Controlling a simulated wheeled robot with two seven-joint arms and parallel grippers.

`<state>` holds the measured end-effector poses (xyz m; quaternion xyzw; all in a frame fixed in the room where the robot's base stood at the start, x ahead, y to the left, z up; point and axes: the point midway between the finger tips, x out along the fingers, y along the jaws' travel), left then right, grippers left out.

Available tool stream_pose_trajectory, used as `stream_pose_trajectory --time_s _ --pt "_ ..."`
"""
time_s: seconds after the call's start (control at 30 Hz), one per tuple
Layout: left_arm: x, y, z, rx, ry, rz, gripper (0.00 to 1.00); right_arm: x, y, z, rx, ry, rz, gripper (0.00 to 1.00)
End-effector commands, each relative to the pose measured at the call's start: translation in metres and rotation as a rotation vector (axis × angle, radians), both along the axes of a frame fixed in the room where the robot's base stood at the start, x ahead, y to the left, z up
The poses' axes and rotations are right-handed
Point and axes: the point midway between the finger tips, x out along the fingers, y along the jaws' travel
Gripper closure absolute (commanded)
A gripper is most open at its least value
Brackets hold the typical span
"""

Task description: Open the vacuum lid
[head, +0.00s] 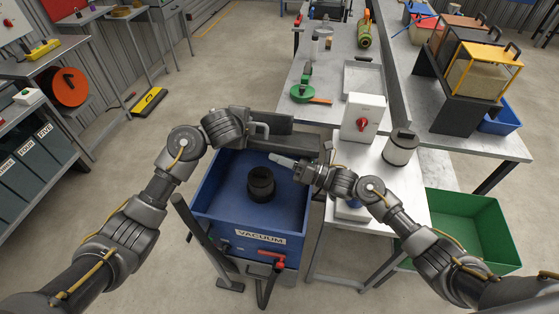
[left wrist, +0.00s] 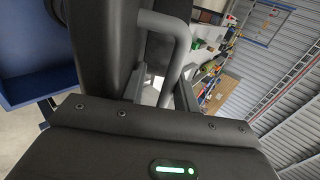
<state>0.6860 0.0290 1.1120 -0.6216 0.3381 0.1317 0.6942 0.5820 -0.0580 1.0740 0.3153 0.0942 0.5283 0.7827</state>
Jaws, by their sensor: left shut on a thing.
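The blue vacuum box (head: 207,207), labelled VACUUM, stands in front of me with its top open. A black round fitting (head: 261,184) sits inside it. The dark lid (head: 283,142) stands raised at the back edge and fills much of the left wrist view (left wrist: 100,40). A bent grey handle (left wrist: 178,38) is on the lid. My left gripper (head: 256,131) is shut on the handle; its fingers are partly hidden. My right gripper (head: 271,155) hangs over the box's right rear part, apart from the lid; its finger gap is not clear.
A red lever (head: 272,254) is on the box's front. A bench with a white switch box (head: 362,118) and a canister (head: 401,148) stands close on the right. A green bin (head: 463,205) is beyond it.

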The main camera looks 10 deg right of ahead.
Motion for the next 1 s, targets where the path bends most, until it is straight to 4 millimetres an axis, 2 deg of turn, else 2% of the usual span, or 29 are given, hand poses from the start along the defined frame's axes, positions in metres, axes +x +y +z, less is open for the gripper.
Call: stream_pose_trajectory --time_s 0.03,0.07,0.27,0.7,1.0 --pt "-0.005 0.001 -0.011 0.019 0.019 -0.004 0.74 0.009 -0.005 0.013 0.015 -0.027 -0.022 1.00" --pt "-0.005 0.001 -0.012 0.019 0.020 -0.004 0.71 0.009 -0.005 0.013 0.015 -0.028 -0.022 1.00" --pt "-0.006 0.000 -0.011 0.020 0.021 -0.005 0.70 0.008 -0.005 0.014 0.016 -0.029 -0.021 1.00" --pt "-0.044 0.008 0.033 0.003 0.011 -0.006 0.70 0.008 -0.005 0.014 0.015 -0.029 -0.022 1.00" --pt "-0.054 0.014 0.044 0.007 0.007 -0.002 0.70 0.008 -0.005 0.013 0.014 -0.027 -0.022 1.00"
